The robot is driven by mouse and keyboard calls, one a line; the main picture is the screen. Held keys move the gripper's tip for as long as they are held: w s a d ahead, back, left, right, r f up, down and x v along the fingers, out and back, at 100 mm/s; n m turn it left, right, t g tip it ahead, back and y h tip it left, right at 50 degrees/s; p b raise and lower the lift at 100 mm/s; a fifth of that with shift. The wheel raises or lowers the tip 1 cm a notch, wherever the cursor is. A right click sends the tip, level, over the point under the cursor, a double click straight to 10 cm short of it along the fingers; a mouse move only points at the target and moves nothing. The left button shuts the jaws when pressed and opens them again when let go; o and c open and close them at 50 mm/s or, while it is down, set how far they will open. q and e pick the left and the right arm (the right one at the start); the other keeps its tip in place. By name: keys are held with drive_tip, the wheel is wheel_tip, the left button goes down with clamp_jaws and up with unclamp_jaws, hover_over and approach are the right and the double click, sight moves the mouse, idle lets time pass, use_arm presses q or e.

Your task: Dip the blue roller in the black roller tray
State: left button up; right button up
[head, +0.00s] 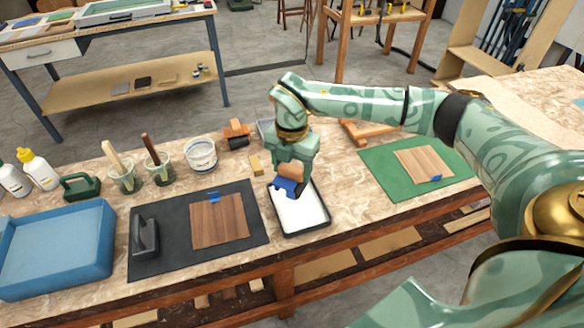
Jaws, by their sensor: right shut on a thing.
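The black roller tray (318,221) lies on the workbench near its front edge, with white liquid (297,211) in it. My right gripper (291,179) is above the tray's back left part, pointing down, and is shut on the blue roller (287,187). The roller shows blue at its lower end, over or touching the white liquid; I cannot tell which. The gripper's fingers hide most of its handle. My left gripper is not in view.
Left of the tray lies a dark mat (172,249) with a wood veneer piece (219,221) and a black block tool (144,236). A green mat (384,178) with another wood piece (423,163) lies at right. A blue tray (60,285), cups and bottles stand at left.

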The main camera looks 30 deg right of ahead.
sight(292, 181)
wheel_tip(292, 181, down, 4)
drive_tip(key=b, duration=0.3)
drive_tip(key=shift+f+b, duration=0.6)
drive_tip(key=shift+f, duration=0.6)
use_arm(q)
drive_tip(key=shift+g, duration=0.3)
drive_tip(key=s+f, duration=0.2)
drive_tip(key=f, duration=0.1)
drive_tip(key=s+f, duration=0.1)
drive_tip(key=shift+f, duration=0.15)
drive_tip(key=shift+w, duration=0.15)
use_arm(e)
drive_tip(key=shift+r, duration=0.1)
drive_tip(key=shift+r+p, duration=0.6)
wheel_tip(292, 181, up, 5)
drive_tip(key=p, duration=0.4)
drive_tip(key=shift+p, duration=0.4)
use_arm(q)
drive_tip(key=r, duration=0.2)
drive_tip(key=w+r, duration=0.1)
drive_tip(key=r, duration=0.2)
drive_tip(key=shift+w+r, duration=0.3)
use_arm(e)
drive_tip(key=shift+f, duration=0.1)
